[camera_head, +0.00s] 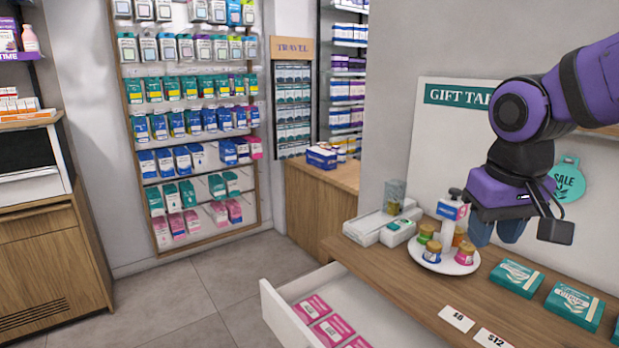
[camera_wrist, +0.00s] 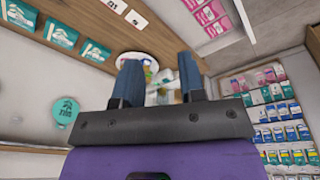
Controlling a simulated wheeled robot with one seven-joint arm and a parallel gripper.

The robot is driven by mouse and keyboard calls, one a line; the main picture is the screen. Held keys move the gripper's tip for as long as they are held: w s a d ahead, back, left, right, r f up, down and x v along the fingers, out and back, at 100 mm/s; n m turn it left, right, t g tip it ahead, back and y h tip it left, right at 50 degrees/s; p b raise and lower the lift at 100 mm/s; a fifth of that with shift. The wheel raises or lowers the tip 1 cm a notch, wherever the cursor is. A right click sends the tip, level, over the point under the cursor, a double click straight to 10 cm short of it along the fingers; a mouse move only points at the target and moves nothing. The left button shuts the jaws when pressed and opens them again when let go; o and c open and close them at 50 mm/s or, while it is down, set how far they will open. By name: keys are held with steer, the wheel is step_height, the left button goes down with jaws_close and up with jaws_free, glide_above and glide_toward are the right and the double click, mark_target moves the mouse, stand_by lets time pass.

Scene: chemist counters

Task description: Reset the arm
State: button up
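My gripper (camera_head: 496,238) hangs from my purple arm at the right of the head view, above the wooden counter (camera_head: 420,300). Its two blue fingers point down, near the right side of a round white tray (camera_head: 428,264). In the wrist view my gripper (camera_wrist: 159,72) has its fingers spread apart with nothing between them. The round tray (camera_wrist: 123,60) shows partly behind the fingers there. Whether the fingers clear the items on the tray in depth is hard to tell.
The tray holds small colourful jars (camera_head: 434,250) and a pump bottle (camera_head: 450,215). An open white drawer (camera_head: 284,317) with pink boxes (camera_head: 333,330) juts out below. Green boxes (camera_head: 516,277) and price cards (camera_head: 457,319) lie on the counter. The floor (camera_head: 200,290) at left is clear.

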steer(key=s+d+r+t, duration=0.3)
steer(key=s+d, duration=0.1)
steer(key=s, duration=0.6)
steer(key=shift+m+y, duration=0.3)
